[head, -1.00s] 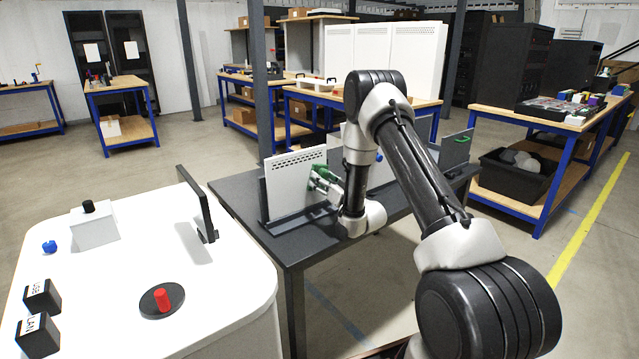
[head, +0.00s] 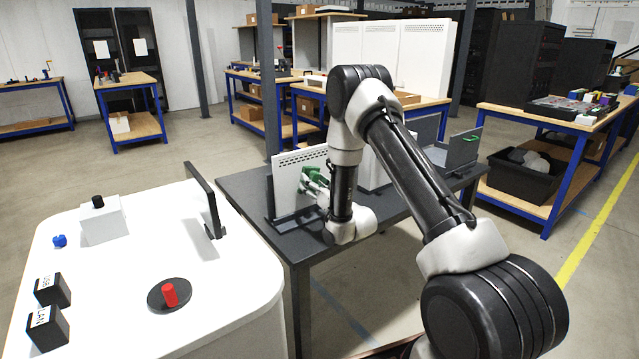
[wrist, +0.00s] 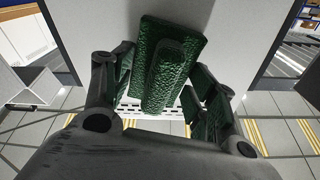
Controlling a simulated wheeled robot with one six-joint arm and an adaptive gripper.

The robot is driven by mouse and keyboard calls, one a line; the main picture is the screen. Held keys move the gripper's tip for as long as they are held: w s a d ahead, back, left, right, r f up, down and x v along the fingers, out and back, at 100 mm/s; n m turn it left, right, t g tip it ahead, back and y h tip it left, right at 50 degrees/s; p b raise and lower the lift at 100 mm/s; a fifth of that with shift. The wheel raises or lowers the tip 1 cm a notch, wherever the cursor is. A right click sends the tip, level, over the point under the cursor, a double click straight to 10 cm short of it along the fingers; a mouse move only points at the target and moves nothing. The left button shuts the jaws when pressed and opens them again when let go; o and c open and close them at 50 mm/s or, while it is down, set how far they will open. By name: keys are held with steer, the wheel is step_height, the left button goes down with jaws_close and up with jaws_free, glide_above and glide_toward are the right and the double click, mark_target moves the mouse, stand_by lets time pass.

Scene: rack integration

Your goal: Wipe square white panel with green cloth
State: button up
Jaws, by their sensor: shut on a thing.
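The square white panel (head: 288,172) stands upright in a dark holder on the dark grey table, with a row of vent slots along its top. In the wrist view the panel (wrist: 240,28) fills the upper middle. My gripper (head: 318,180) is at the panel's right part in the head view. It is shut on the green cloth (wrist: 170,66), which is a textured block between the fingers and lies against or very close to the panel face. The cloth shows only partly in the head view (head: 312,173). My arm hides part of the table behind it.
The dark table (head: 240,186) also bears a white box (head: 374,172) and a grey upright plate (head: 462,149) at right. A white rounded surface (head: 120,290) at front left holds a red knob (head: 170,293), black boxes and a dark upright screen (head: 203,200).

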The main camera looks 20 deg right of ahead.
mark_target(288, 184)
steer(key=shift+s+a, duration=0.25)
steer(key=shift+a, duration=0.4)
steer(key=shift+s+a, duration=0.2)
steer(key=shift+a, duration=0.5)
steer(key=shift+s+a, duration=0.25)
steer(key=shift+a, duration=0.4)
steer(key=shift+s+a, duration=0.2)
steer(key=shift+a, duration=0.7)
steer(key=shift+s+a, duration=0.2)
steer(key=shift+a, duration=0.65)
steer(key=v, duration=0.6)
steer(key=shift+r, duration=0.35)
steer(key=shift+d, duration=0.1)
steer(key=shift+v, duration=1.5)
steer(key=shift+d+r, duration=0.1)
steer(key=shift+r, duration=0.1)
